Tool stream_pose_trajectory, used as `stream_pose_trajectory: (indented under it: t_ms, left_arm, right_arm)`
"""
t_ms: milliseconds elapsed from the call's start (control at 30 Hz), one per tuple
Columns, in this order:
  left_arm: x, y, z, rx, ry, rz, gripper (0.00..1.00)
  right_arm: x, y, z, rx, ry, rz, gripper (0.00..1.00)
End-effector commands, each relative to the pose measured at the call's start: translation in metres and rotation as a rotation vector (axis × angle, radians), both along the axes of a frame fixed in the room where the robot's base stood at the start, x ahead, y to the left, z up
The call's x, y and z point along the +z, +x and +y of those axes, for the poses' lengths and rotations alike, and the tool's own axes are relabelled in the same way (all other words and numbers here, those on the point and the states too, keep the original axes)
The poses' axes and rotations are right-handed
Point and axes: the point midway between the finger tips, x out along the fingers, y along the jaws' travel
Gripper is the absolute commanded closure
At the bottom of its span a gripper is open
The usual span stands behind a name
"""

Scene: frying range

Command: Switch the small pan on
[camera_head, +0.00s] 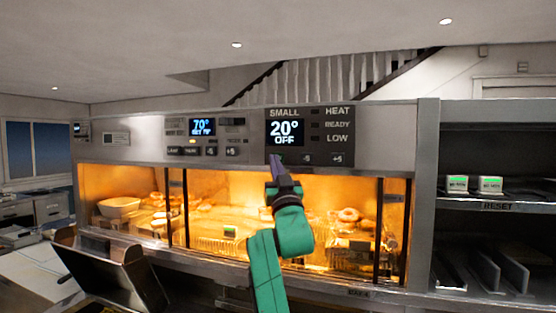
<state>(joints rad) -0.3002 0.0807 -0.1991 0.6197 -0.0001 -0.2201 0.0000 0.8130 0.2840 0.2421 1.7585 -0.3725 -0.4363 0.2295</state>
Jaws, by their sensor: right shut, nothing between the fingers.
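The small pan's control panel (325,116) is on the front of the range's upper housing and carries the words SMALL, HEAT, READY and LOW. Its display (285,131) reads 20° and OFF. Buttons run along the panel's lower edge, one of them marked +5 (337,159). My right gripper (276,160) is shut and empty, its tips pointing up at the panel's lower left, just under the display. The tips cover the button spot there, and I cannot tell whether they touch it. The small pan itself cannot be made out. My left gripper is not in view.
A second panel to the left has a display (202,127) reading 70° and its own buttons. Below is a lit glass-fronted cabinet (345,235) with food and a bowl (119,208). Dark shelves (490,215) stand at the right. A dark open box-like thing (115,275) is at lower left.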

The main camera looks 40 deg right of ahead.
Motion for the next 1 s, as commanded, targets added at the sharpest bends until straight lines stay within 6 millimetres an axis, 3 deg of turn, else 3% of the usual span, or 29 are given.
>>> stream_pose_trajectory:
  t_ms: [367,1000]
  left_arm:
    - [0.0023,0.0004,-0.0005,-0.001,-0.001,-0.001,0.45]
    - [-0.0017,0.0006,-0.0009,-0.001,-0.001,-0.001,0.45]
  right_arm:
    - [0.0005,0.0041,-0.008,0.001,0.001,0.0,1.0]
    - [-0.0003,0.0,-0.0006,0.0,0.0,0.0,1.0]
